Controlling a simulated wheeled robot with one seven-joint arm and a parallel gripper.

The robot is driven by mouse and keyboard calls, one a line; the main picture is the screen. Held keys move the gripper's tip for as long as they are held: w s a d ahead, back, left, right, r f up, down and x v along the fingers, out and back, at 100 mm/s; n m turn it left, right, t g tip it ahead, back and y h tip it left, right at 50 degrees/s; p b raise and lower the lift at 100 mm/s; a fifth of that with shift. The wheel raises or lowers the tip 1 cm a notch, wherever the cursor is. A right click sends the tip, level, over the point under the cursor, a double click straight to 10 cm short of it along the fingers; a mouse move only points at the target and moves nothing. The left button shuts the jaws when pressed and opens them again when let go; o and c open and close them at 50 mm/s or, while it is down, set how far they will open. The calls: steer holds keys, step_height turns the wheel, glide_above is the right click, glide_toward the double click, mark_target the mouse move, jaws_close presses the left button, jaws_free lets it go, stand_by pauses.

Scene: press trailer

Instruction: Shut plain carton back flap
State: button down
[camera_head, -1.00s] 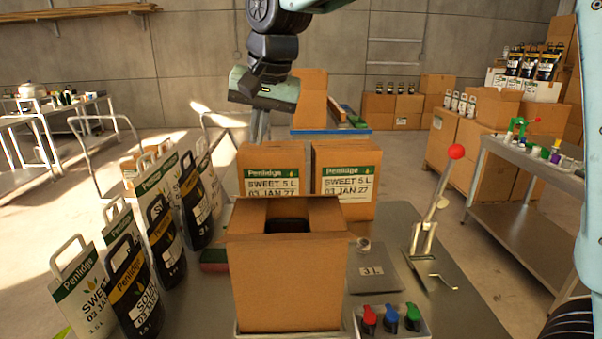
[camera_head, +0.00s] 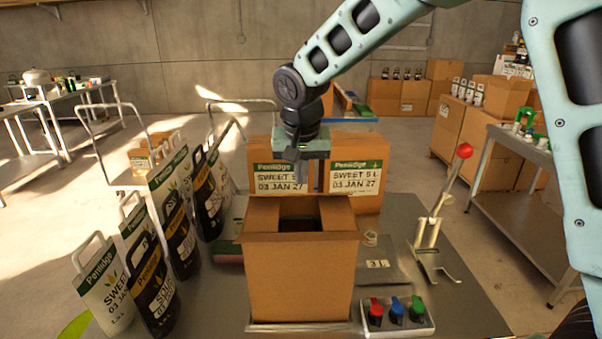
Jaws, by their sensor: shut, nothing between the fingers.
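The plain brown carton (camera_head: 298,280) stands upright on the metal table in front of me, with no label on its front. Its top is partly open, with a dark opening (camera_head: 300,225) in the middle. Its back flap (camera_head: 298,205) shows along the far rim; its exact angle is hard to tell. The left and right flaps lie beside the opening, and a lip sticks out along the front top edge. My gripper (camera_head: 313,182) points down, shut and empty, above and behind the far rim. It appears clear of the flap.
Two Penlidge-labelled cartons (camera_head: 358,180) stand close behind the carton and my gripper. Several pouches (camera_head: 165,285) line the left side. A red-knobbed lever (camera_head: 430,225) and a tray of coloured switches (camera_head: 397,315) are on the right.

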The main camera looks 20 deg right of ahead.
steer(key=shift+s+a+f, duration=0.15)
steer(key=shift+s+f, duration=0.25)
steer(key=shift+f, duration=0.35)
steer(key=shift+s+f+b, duration=0.1)
steer(key=shift+f+b, duration=0.15)
steer(key=shift+b, duration=0.4)
steer(key=shift+s+f+t+b, duration=0.15)
steer(key=shift+t+b, duration=0.25)
steer(key=shift+b, duration=0.6)
steer(key=f+t+b, duration=0.1)
steer(key=b, duration=0.4)
steer(key=s+f+t+h+b, duration=0.1)
steer(key=b, duration=0.5)
steer(key=t+b, duration=0.1)
steer(key=b, duration=0.5)
steer(key=shift+s+a+f+t, duration=0.35)
steer(key=shift+s+f+t, duration=0.05)
steer(key=shift+s+f+b, duration=0.15)
steer(key=shift+s+b, duration=0.05)
steer(key=shift+b, duration=0.9)
